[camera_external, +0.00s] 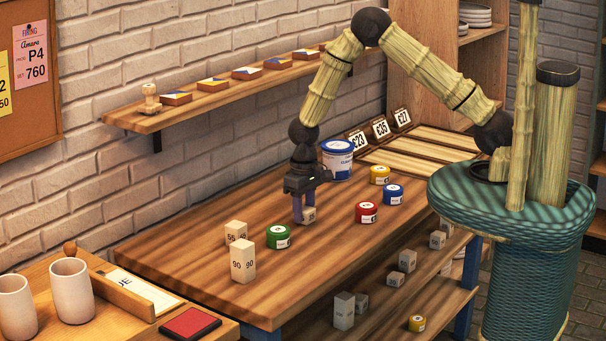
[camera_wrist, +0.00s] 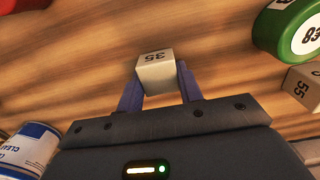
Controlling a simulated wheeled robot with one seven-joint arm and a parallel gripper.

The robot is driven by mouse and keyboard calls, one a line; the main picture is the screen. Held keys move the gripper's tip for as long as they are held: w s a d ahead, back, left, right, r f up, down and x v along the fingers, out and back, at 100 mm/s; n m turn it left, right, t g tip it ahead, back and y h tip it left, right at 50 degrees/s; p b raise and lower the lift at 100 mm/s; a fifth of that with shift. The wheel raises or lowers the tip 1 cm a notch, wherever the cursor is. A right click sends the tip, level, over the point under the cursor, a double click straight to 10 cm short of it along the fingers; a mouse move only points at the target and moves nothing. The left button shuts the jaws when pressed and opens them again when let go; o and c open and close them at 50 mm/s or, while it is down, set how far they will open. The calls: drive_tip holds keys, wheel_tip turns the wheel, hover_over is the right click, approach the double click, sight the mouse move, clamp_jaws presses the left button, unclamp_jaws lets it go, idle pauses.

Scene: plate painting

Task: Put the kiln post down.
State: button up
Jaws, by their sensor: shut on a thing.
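A small pale kiln post (camera_external: 309,214) marked 35 is between the fingers of my gripper (camera_external: 304,207), low over the wooden table (camera_external: 190,255) in the external view. In the wrist view the same post (camera_wrist: 156,72) shows its 35 face, and my gripper (camera_wrist: 158,85) is shut on it with a blue finger on each side. I cannot tell whether the post's underside touches the table. A post marked 55 (camera_external: 235,231) and a taller post marked 90 (camera_external: 243,261) stand upright at the left of the table.
A green pot (camera_external: 278,237) sits just left of my gripper. Red (camera_external: 366,212), blue (camera_external: 392,194) and yellow (camera_external: 379,174) pots stand to the right. A large white-and-blue tin (camera_external: 337,160) is behind. The table's front is clear.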

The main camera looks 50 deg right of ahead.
sight(304, 208)
drive_tip(key=shift+f, duration=0.2)
drive_tip(key=o, duration=1.1)
drive_tip(key=shift+r, duration=0.1)
wheel_tip(304, 208, up, 12)
drive_tip(key=b, duration=0.1)
drive_tip(key=shift+r, duration=0.1)
